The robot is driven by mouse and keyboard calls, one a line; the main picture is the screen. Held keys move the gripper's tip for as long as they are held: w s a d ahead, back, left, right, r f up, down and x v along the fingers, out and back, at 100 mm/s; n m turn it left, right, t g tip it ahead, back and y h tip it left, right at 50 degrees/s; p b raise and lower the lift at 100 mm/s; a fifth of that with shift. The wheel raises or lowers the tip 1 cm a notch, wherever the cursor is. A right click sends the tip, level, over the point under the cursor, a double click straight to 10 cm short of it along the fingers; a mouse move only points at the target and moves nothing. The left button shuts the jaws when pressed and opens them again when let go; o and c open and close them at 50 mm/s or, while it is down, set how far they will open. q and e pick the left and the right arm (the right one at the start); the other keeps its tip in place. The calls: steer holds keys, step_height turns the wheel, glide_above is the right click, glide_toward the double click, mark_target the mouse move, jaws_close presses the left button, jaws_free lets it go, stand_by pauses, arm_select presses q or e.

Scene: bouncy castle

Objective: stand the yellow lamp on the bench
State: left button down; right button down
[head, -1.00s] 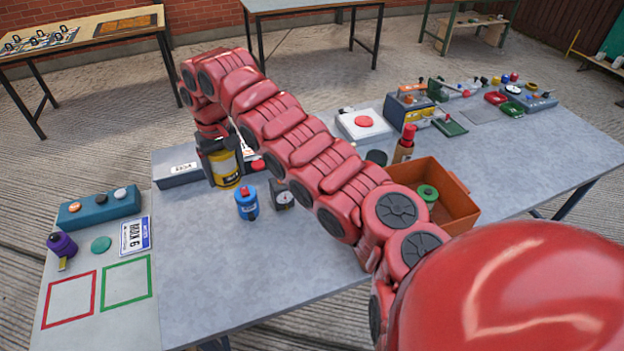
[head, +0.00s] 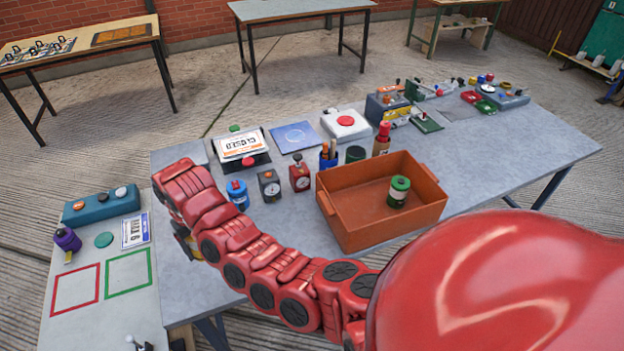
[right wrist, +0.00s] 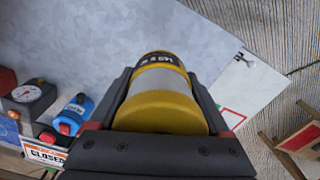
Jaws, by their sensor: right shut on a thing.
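The yellow lamp (right wrist: 160,112), a cylinder with a pale grey band and a dark lettered band, sits between the jaws of my right gripper (right wrist: 160,88) in the right wrist view. The jaws are shut on it. In the head view my right arm reaches to the left edge of the grey-topped bench (head: 270,205). There the gripper and lamp are mostly hidden behind the arm, with only a bit of yellow showing. I cannot tell whether the lamp touches the bench top. My left gripper is not in view.
A blue canister (head: 238,194), a black gauge box (head: 269,186) and a red one (head: 299,177) stand behind the arm. An orange crate (head: 340,217) holds a green-topped can (head: 398,191). A side board (head: 122,252) with red and green outlined squares adjoins at left.

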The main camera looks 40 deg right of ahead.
steer(key=s+d+f+m+p, duration=0.1)
steer(key=s+d+f, duration=0.1)
steer(key=s+f, duration=0.35)
steer(key=s+d+f+m+p, duration=0.1)
steer(key=s+d+f, duration=0.15)
steer(key=s, duration=0.55)
steer(key=w+d+b, duration=0.1)
steer(key=w, duration=0.2)
steer(key=w+f+b, duration=0.1)
steer(key=w+b, duration=0.1)
steer(key=w, duration=0.1)
steer(key=w+d+f+b, duration=0.1)
steer(key=w, duration=0.2)
steer(key=shift+w+d+b, duration=0.3)
steer(key=shift+w+b, duration=0.05)
steer(key=w, duration=0.3)
steer(key=shift+d+r+p, duration=0.3)
steer(key=shift+d+p, duration=0.1)
steer(key=shift+w+d+f, duration=0.15)
steer(key=shift+w, duration=0.55)
steer(key=shift+w+d+f, duration=0.1)
steer(key=shift+w+d, duration=0.05)
steer(key=shift+w, duration=0.55)
steer(key=shift+f, duration=0.1)
steer(key=shift+f+p, duration=0.35)
steer(key=shift+f, duration=1.35)
